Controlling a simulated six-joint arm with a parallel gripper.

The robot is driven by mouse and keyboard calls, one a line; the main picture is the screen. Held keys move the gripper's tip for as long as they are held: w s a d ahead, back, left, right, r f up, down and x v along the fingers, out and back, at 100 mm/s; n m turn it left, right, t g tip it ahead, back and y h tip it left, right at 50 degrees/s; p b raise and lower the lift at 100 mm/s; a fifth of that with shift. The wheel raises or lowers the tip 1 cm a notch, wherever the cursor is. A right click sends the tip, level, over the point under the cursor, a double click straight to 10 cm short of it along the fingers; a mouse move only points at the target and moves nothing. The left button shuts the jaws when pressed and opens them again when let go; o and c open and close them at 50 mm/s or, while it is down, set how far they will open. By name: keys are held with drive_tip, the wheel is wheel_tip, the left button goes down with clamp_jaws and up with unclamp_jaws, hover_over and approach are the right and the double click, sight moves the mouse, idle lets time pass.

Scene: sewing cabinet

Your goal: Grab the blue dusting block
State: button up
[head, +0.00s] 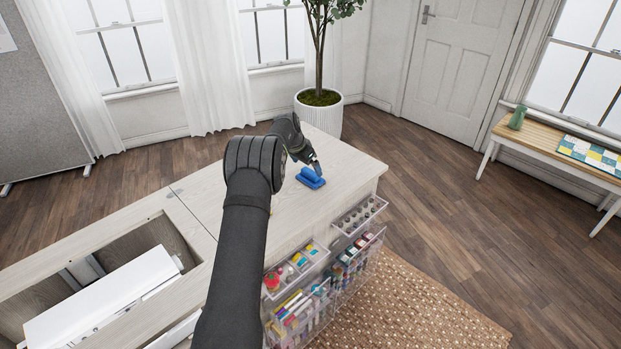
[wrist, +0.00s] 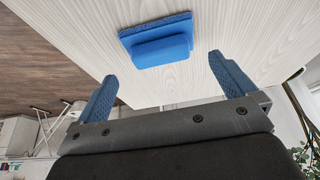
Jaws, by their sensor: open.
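The blue dusting block (head: 311,178) lies on the pale wooden top of the sewing cabinet, toward its far right part. It has a flat base with a raised grip on top. In the wrist view the block (wrist: 160,42) lies ahead of my gripper (wrist: 168,85), a little left of centre between the two blue-padded fingers. My gripper (head: 316,166) is open and empty, and in the head view its end is just above and beside the block. The fingers appear apart from the block; the exact gap is hard to tell.
The cabinet top (head: 258,228) is otherwise clear around the block. Clear drawers (head: 300,318) with sewing supplies stick out from the cabinet's front right. An open well (head: 140,250) with a white panel is at left. A potted tree (head: 322,112) stands behind the cabinet.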

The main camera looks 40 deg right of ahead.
sight(309, 172)
drive_tip(key=shift+x, duration=3)
drive_tip(key=shift+a+f, duration=0.1)
drive_tip(key=shift+a, duration=0.05)
drive_tip(key=c, duration=0.6)
